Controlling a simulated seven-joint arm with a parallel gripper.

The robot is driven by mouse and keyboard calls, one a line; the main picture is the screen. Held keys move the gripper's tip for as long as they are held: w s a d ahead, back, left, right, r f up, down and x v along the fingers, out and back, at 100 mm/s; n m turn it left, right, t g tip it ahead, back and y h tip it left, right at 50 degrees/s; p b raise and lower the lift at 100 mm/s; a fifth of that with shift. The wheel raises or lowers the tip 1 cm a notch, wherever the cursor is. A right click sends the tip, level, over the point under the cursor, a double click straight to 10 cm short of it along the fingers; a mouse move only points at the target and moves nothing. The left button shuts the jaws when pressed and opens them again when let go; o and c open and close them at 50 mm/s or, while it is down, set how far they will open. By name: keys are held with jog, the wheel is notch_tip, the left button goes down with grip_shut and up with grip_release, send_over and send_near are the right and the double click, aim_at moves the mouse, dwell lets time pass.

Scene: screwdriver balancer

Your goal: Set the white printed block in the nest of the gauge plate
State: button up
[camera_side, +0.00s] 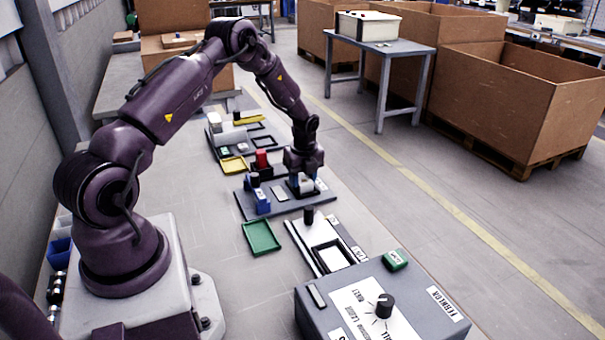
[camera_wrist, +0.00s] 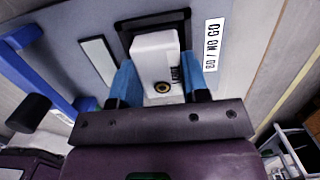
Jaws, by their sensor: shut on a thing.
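The white printed block (camera_wrist: 156,52), with a brass-ringed hole and small lettering, is held between the blue fingers of my gripper (camera_wrist: 160,82). In the side view my gripper (camera_side: 303,180) points down over the right part of the grey gauge plate (camera_side: 285,207), with the block (camera_side: 307,185) partly showing under it. The nest, a black frame (camera_wrist: 122,38), surrounds the far end of the block in the wrist view. The block hides most of the nest, so I cannot tell whether it is seated or just above. A "GO / NO GO" label (camera_wrist: 213,45) lies beside the nest.
A blue clamp-like piece with a black knob (camera_side: 258,195) stands on the plate to the left. A red block (camera_side: 262,160) stands behind. A green tray (camera_side: 261,237), a white framed fixture (camera_side: 328,252) and a grey dial box (camera_side: 375,310) lie nearer the camera.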

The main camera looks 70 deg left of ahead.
jog(key=o, duration=1.1)
jog(key=shift+r, duration=0.1)
notch_tip(320, 180, up, 13)
jog(key=d, duration=0.1)
jog(key=shift+d, duration=0.3)
jog(key=shift+r, duration=2.35)
